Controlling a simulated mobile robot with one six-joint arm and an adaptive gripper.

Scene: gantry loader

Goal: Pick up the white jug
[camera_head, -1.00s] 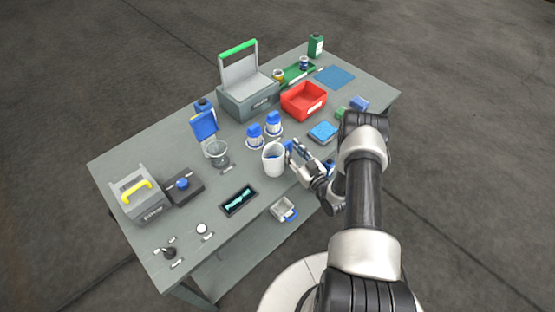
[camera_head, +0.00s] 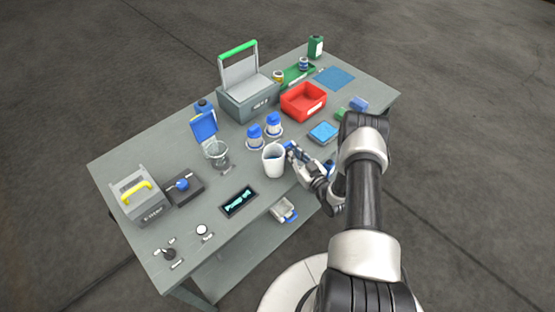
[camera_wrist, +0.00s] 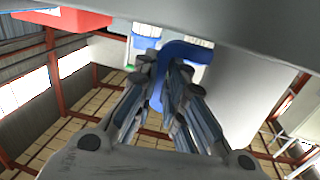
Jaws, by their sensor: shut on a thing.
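The white jug (camera_head: 273,160) is upright at the near edge of the grey table, open at the top; I cannot tell whether its base touches the table. Its blue handle (camera_wrist: 190,49) faces my gripper. My gripper (camera_head: 292,151) comes in from the right at the handle's side. In the wrist view the fingers (camera_wrist: 165,68) are closed around the blue handle, and the jug's white wall (camera_wrist: 240,85) fills the area to the right. The fingers hide part of the handle.
Two blue-capped bottles (camera_head: 255,137) (camera_head: 274,123) stand behind the jug. A red bin (camera_head: 303,101) and a blue box (camera_head: 323,132) lie farther right. A small tray (camera_head: 283,208) juts from the front.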

